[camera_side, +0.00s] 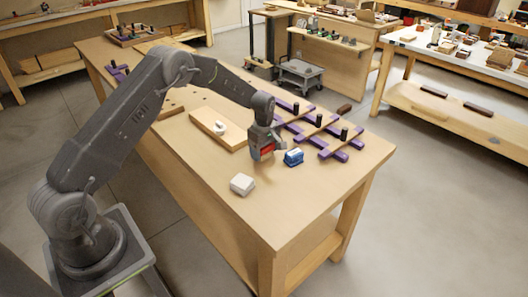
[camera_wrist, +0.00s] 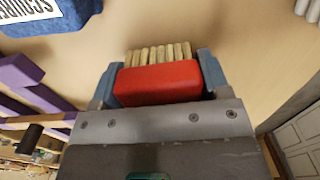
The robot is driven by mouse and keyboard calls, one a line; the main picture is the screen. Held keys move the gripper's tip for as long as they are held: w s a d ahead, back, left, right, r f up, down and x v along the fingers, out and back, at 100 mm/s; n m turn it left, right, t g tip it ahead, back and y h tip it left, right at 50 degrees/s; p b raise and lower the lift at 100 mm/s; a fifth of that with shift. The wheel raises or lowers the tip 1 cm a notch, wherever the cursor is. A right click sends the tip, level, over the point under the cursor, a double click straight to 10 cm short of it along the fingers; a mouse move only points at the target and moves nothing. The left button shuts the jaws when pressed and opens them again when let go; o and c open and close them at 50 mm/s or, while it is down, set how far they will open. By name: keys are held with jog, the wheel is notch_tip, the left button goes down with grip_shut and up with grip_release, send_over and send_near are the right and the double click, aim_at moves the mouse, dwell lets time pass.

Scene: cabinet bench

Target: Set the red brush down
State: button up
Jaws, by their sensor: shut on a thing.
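The red brush (camera_wrist: 158,82) is a red block with a row of tan bristles along one side. My gripper (camera_wrist: 158,76) is shut on it, with one blue-grey finger on each side in the wrist view. In the side view my gripper (camera_side: 264,154) points down over the bench near its right part, with the red brush (camera_side: 267,150) between the fingers. The bench top (camera_side: 300,200) is close beneath the brush. I cannot tell whether the brush touches it.
A blue sponge-like block (camera_side: 294,157) with a white label lies just right of my gripper. A white block (camera_side: 242,184) lies nearer the front. Purple strips with black pegs (camera_side: 320,132) lie behind. The bench's front right is clear.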

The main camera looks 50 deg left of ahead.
jog(key=shift+f, duration=0.4)
jog(key=shift+f, duration=0.15)
jog(key=o, duration=0.9)
